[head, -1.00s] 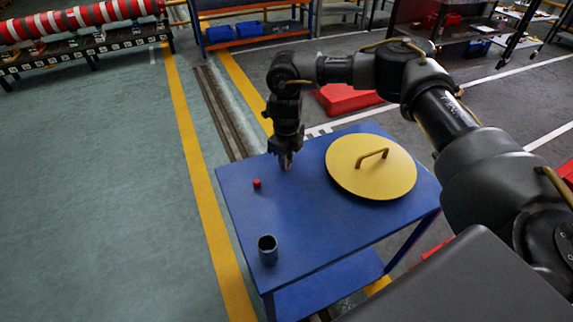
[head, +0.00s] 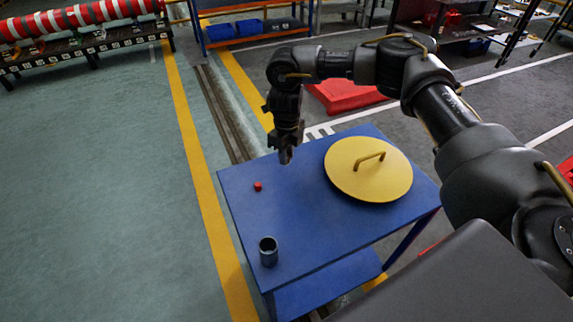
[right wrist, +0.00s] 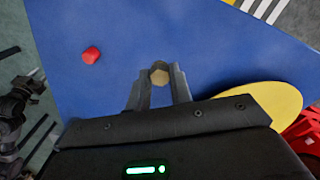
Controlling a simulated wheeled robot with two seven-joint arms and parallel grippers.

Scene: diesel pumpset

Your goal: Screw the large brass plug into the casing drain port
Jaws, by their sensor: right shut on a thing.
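My right gripper (head: 286,159) points down over the far left part of the blue table, slightly above its top. In the right wrist view its two fingers (right wrist: 159,84) are shut on the brass plug (right wrist: 159,76), whose hexagonal face shows between the fingertips. In the head view the plug is too small and hidden to make out clearly. The casing and its drain port are not in view. My left gripper does not show in the head view.
The blue table (head: 325,220) carries a round yellow lid (head: 350,184) with a handle, a small red piece (head: 258,187) and a dark open cup (head: 268,252). A red block (head: 345,95) lies on the floor behind. Open green floor (head: 100,200) lies left.

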